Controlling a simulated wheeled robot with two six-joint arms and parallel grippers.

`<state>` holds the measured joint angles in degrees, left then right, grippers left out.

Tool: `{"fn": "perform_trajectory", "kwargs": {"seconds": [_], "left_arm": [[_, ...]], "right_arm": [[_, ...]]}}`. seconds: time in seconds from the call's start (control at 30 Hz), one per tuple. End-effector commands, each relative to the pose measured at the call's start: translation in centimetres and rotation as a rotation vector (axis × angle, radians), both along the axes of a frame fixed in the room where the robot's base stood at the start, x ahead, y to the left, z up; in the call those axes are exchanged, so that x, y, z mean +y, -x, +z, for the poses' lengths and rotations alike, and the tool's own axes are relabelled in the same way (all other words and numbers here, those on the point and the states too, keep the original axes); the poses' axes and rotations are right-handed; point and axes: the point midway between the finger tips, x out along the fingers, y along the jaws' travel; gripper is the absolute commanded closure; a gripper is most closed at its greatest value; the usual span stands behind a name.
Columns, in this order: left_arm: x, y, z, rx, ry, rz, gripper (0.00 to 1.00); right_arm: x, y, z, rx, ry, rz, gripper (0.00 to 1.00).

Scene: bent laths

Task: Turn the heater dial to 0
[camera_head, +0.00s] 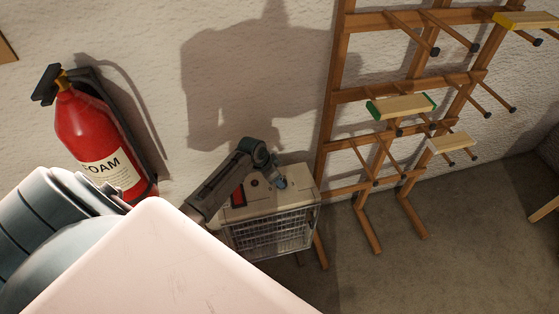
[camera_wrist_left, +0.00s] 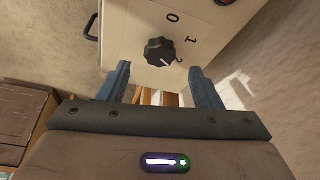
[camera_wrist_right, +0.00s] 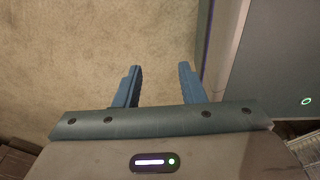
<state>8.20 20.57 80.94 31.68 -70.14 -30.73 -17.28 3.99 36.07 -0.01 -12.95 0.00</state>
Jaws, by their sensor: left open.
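The heater (camera_head: 240,213) is a cream box with a wire grille, standing low by the wall in the head view. Its black dial (camera_wrist_left: 160,52) shows in the left wrist view on a cream face (camera_wrist_left: 130,25) printed 0, 1 and 2. The dial's white mark points to the lower right, close to the 2. My left gripper (camera_wrist_left: 159,72) is open, its fingers either side of the dial in the picture; I cannot tell if they touch it. In the head view its fingertips are over the heater's top. My right gripper (camera_wrist_right: 160,68) is open and empty, away from the heater.
A wooden rack (camera_head: 337,92) with pegs and several laths stands right of the heater. A red fire extinguisher (camera_head: 84,133) hangs on the wall at left. Grey floor (camera_head: 465,235) is clear at right. A red switch (camera_head: 238,197) is on the heater's top.

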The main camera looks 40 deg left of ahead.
Motion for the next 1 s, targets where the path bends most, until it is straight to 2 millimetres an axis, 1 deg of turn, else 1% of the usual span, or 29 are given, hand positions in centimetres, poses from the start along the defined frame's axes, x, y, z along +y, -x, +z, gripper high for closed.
{"fn": "perform_trajectory", "kwargs": {"seconds": [0.03, 0.1, 0.2, 0.3, 0.43, 0.7, 0.77, 0.8, 0.93, 1.0], "left_arm": [[-0.2, -0.4, -0.9, 0.002, 0.002, 0.002, 0.41], [-0.4, -0.8, -1.9, 0.001, 0.002, 0.001, 0.41], [-0.6, -1.2, -3.2, 0.001, 0.000, 0.002, 0.41], [-0.7, -1.5, -4.0, 0.000, 0.000, 0.001, 0.41], [-0.8, -1.7, -4.6, 0.000, -0.001, 0.000, 0.41], [-0.8, -1.7, -4.7, 0.000, -0.001, 0.000, 0.41], [-0.8, -1.7, -4.7, 0.000, -0.001, 0.000, 0.51], [-0.8, -1.7, -4.7, 0.000, -0.001, 0.000, 0.59], [-0.8, -1.7, -4.7, 0.000, -0.001, 0.000, 0.84], [-0.8, -1.7, -4.7, 0.000, -0.001, 0.000, 0.85]], "right_arm": [[0.0, 0.0, 0.1, 0.000, 0.000, 0.000, 0.64], [-0.1, 0.1, 0.1, 0.001, 0.001, 0.000, 0.64], [-0.4, 0.1, 0.1, 0.001, 0.004, 0.002, 0.64], [-0.8, 0.1, 0.2, 0.001, 0.008, 0.002, 0.64], [-1.0, 0.1, 0.2, 0.001, 0.011, 0.004, 0.64], [-1.2, 0.1, 0.2, 0.001, 0.012, 0.004, 0.64], [-1.2, 0.1, 0.2, 0.001, 0.012, 0.004, 0.64], [-1.2, 0.1, 0.2, 0.001, 0.012, 0.004, 0.64], [-1.2, 0.1, 0.2, 0.001, 0.012, 0.004, 0.64], [-1.2, 0.1, 0.2, 0.001, 0.012, 0.004, 0.64]]}}
